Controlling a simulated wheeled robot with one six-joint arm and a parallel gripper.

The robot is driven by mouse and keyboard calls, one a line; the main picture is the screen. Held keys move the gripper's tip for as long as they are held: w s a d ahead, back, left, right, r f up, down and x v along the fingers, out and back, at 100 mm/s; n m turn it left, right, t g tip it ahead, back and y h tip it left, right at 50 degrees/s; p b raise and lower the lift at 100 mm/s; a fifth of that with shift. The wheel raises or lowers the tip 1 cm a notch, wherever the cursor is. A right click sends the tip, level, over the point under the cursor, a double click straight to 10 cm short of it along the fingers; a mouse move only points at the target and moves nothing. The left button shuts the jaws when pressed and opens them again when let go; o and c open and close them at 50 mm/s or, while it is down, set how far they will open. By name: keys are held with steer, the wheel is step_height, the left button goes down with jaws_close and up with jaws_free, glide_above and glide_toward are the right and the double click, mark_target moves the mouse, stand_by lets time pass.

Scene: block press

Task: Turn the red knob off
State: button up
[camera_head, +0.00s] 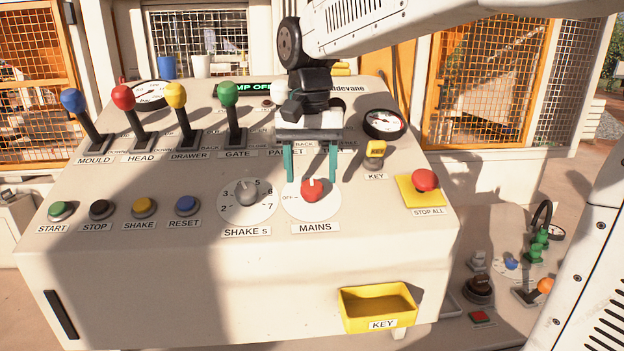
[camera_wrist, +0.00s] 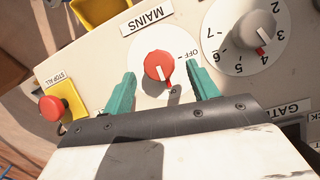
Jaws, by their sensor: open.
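The red knob (camera_head: 312,191) sits on a white round dial above the MAINS label on the sloping console. Its white pointer aims up the panel, away from the OFF mark at the dial's left. In the wrist view the red knob (camera_wrist: 157,64) points toward a mark opposite the MAINS label, with OFF to one side. My gripper (camera_head: 311,178) is open, its two green fingers spread to the left and right of the knob. In the wrist view my gripper (camera_wrist: 160,75) is empty, with a gap between each finger and the knob. I cannot tell the fingertips' height above the panel.
The grey SHAKE knob (camera_head: 247,192) is close on the left. The STOP ALL button (camera_head: 425,180) and the key switch (camera_head: 375,154) are on the right. Several coloured levers (camera_head: 180,110) stand at upper left. A yellow KEY tray (camera_head: 378,307) hangs on the front.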

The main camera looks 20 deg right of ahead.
mark_target(311, 191)
steer(key=shift+f, duration=1.2)
steer(key=c, duration=1)
